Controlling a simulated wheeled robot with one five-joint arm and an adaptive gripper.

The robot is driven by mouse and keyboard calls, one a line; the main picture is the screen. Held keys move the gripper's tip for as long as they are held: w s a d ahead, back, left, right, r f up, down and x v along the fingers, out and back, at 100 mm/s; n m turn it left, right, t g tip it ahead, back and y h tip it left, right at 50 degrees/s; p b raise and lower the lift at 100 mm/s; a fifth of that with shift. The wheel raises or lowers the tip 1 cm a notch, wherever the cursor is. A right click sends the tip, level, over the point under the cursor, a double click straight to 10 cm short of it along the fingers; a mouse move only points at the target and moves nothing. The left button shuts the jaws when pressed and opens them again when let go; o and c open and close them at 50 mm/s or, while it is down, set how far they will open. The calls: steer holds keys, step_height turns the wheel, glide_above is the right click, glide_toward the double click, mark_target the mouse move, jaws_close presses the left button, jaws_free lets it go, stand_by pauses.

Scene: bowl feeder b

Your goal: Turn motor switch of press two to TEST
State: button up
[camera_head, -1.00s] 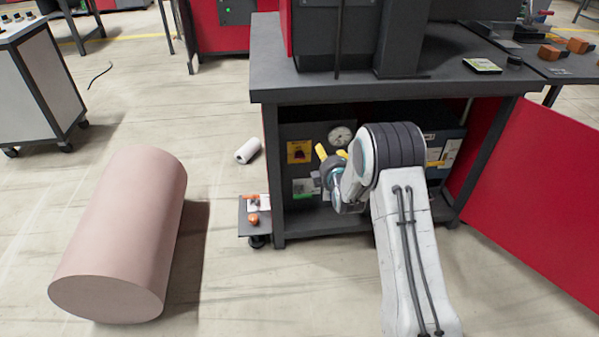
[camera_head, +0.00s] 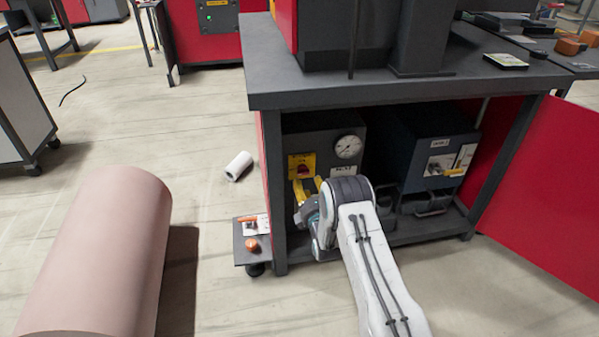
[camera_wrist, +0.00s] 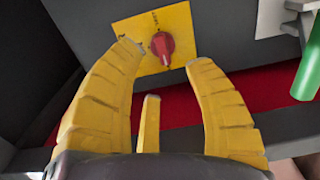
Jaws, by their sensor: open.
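The motor switch is a red rotary knob (camera_wrist: 162,44) on a yellow plate (camera_wrist: 182,22) on a grey panel. In the head view the yellow plate (camera_head: 295,166) with its dark red knob (camera_head: 303,170) sits on the left box under the press table. My gripper (camera_wrist: 168,58) is open, with its yellow fingers to either side below the knob and a third finger low between them. The fingers appear apart from the knob. In the head view my gripper (camera_head: 309,190) is just below the plate and partly hidden by my arm.
A round gauge (camera_head: 347,147) is right of the switch. A dark blue box (camera_head: 415,150) with a lever panel stands farther right. The table frame (camera_head: 274,190) and open red door (camera_head: 545,190) bound the space. A green handle (camera_wrist: 308,70) is at right.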

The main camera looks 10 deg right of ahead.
mark_target(304, 173)
steer(key=shift+w+b, duration=1.35)
steer(key=shift+w, duration=1.8)
steer(key=shift+o, duration=0.4)
jaws_close()
